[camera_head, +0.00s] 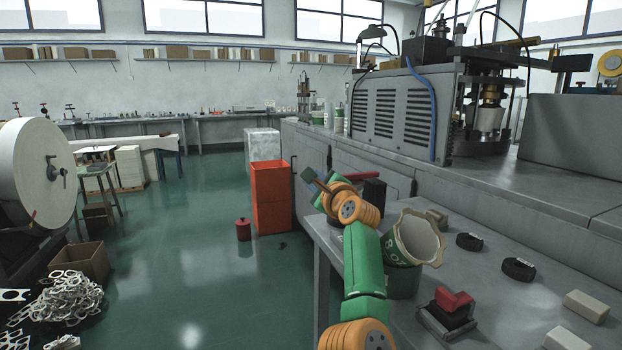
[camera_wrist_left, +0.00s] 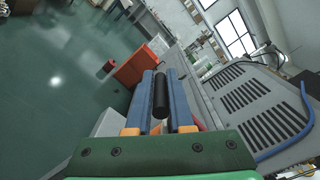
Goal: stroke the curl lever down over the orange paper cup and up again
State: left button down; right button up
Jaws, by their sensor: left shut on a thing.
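My left gripper (camera_head: 312,178) is at the far end of the bench, where my green and orange arm reaches away from me. In the left wrist view its two blue fingers (camera_wrist_left: 160,92) are shut on a black cylindrical grip (camera_wrist_left: 160,96), which looks like the curl lever's handle. A red bar (camera_head: 363,176) and a black block (camera_head: 374,190) are just right of the gripper. The lever's link to them is hidden by my arm. I cannot make out an orange paper cup in either view. My right gripper is not in view.
A green cup-like piece with a pale inside (camera_head: 415,238) leans beside my arm on the grey bench (camera_head: 480,290). A red block on a dark base (camera_head: 448,308) and black rings (camera_head: 518,269) lie nearby. A grey machine (camera_head: 400,110) stands behind; an orange-red bin (camera_head: 271,195) stands on the floor.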

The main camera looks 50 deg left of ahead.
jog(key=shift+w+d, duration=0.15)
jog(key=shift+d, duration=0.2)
